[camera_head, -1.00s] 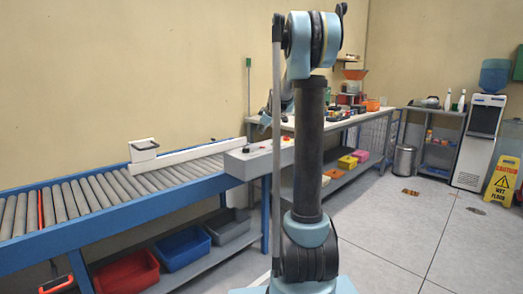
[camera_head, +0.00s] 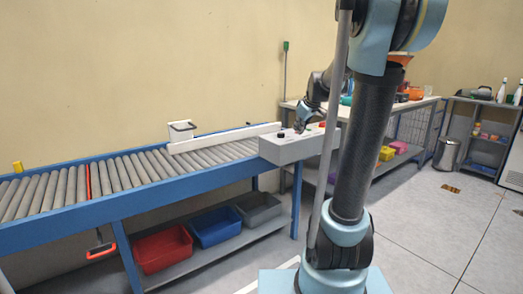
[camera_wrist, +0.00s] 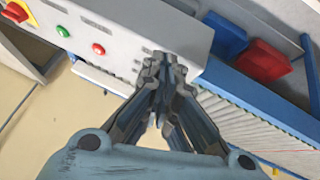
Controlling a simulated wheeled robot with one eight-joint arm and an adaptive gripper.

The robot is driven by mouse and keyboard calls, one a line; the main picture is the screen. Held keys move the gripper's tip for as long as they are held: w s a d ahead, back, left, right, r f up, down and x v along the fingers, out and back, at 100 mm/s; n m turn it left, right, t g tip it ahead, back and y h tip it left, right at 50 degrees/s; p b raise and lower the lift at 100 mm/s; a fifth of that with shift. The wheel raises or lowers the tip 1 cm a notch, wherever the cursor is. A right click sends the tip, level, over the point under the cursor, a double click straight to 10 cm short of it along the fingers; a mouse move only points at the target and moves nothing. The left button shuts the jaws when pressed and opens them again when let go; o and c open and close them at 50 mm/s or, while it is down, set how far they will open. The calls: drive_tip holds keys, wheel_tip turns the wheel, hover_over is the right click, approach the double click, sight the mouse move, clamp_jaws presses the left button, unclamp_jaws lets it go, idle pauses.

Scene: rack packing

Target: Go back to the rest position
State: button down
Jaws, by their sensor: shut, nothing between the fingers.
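My gripper (camera_head: 301,124) is at the right end of the conveyor, over or beside the grey control box (camera_head: 284,152). In the wrist view its fingers (camera_wrist: 163,62) are together with nothing between them, and their tips overlap the box's pale top (camera_wrist: 135,22). I cannot tell whether they touch it. The box carries a red button (camera_wrist: 98,49), a green button (camera_wrist: 62,31) and a red knob on yellow (camera_wrist: 15,12). My arm stands in front on the right of the head view and hides part of the bench behind.
The blue-framed roller conveyor (camera_head: 130,180) runs left along the wall. Red (camera_head: 162,250), blue (camera_head: 215,226) and grey (camera_head: 259,208) bins sit on its lower shelf. A workbench (camera_head: 425,104) and a bin (camera_head: 447,154) stand behind right. Floor at right is open.

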drive_tip(key=s+f+m+g, duration=0.1)
drive_tip(key=s+f+m, duration=0.2)
drive_tip(key=s, duration=0.9)
drive_tip(key=s+d+f+m+g+h, duration=0.1)
drive_tip(key=s+f+m+g, duration=0.1)
drive_tip(key=s+f, duration=0.7)
drive_tip(key=s+d+f+m+g+h, duration=0.1)
drive_tip(key=s+f+m, duration=0.2)
drive_tip(key=s, duration=1.3)
wheel_tip(320, 180, down, 3)
drive_tip(key=shift+s+f+m, duration=0.2)
drive_tip(key=shift+m, duration=0.2)
